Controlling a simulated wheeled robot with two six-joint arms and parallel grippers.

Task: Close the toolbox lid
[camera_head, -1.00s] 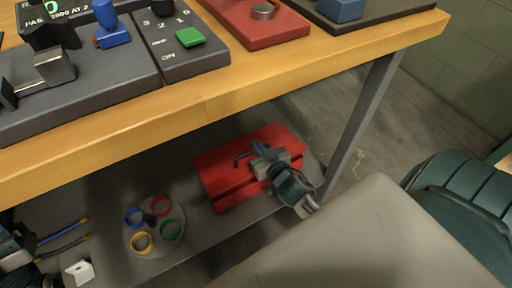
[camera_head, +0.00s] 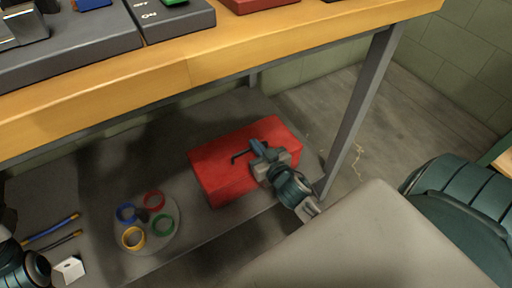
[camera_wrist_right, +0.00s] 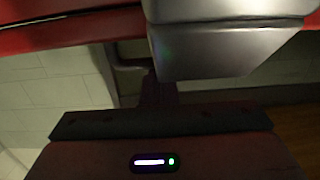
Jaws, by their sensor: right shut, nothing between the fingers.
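The red toolbox (camera_head: 225,180) sits on the shelf under the workbench. Its lid (camera_head: 215,152) lies down over the box, and no clear gap shows between them in the head view. A dark bent handle (camera_head: 240,156) stands on the lid. My right gripper (camera_head: 258,148) is shut and empty, over the lid beside the handle; whether it touches the lid I cannot tell. In the right wrist view, a red edge of the toolbox (camera_wrist_right: 60,28) crosses the top, with a grey finger in front of it.
A round tray (camera_head: 170,232) with several coloured rings lies left of the toolbox on the shelf. The wooden bench top (camera_head: 230,60) is above, and a grey bench leg (camera_head: 362,105) stands right of the toolbox.

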